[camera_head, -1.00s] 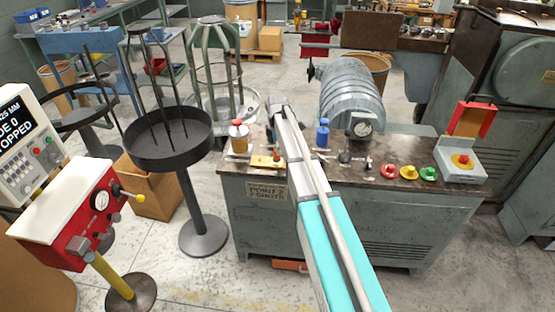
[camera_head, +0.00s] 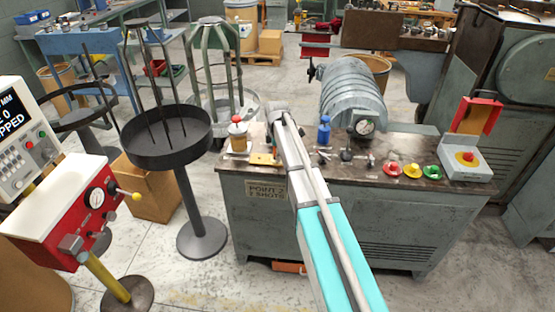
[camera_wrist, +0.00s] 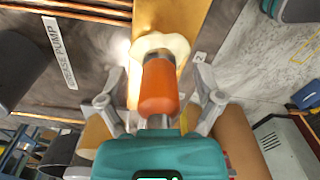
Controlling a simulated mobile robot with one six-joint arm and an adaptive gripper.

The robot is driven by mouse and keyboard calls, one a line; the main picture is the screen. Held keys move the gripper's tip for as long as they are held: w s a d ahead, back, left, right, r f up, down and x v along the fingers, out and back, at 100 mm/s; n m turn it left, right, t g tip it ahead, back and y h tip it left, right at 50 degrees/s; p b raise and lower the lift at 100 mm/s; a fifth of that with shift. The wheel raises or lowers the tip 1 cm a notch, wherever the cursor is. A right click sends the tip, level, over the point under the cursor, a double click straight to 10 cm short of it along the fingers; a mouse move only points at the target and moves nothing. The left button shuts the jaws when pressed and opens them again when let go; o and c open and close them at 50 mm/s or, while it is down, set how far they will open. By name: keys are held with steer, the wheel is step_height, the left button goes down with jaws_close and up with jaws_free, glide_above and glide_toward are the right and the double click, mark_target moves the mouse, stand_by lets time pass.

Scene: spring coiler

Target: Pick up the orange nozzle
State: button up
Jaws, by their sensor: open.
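The orange nozzle (camera_wrist: 159,86) shows in the wrist view, in the middle, between the two fingers of my gripper (camera_wrist: 160,92). It has a pale collar at its far end, against a yellow-orange plate (camera_wrist: 168,20). The fingers are spread, one on each side of the nozzle, with gaps visible. In the head view the yellow plate (camera_head: 263,159) lies on the bench top, and my arm's end covers its right part. I cannot make out the nozzle there; my arm seems to hide it.
On the bench (camera_head: 318,167) stand an amber bottle with a red cap (camera_head: 238,135) to the left and a blue bottle (camera_head: 324,132) to the right. Red, yellow and green buttons (camera_head: 412,170) sit farther right. A black round tray stand (camera_head: 166,137) is left of the bench.

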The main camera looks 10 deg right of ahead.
steer(key=shift+f+b, duration=0.3)
steer(key=shift+f, duration=0.25)
steer(key=shift+c, duration=0.2)
jaws_close()
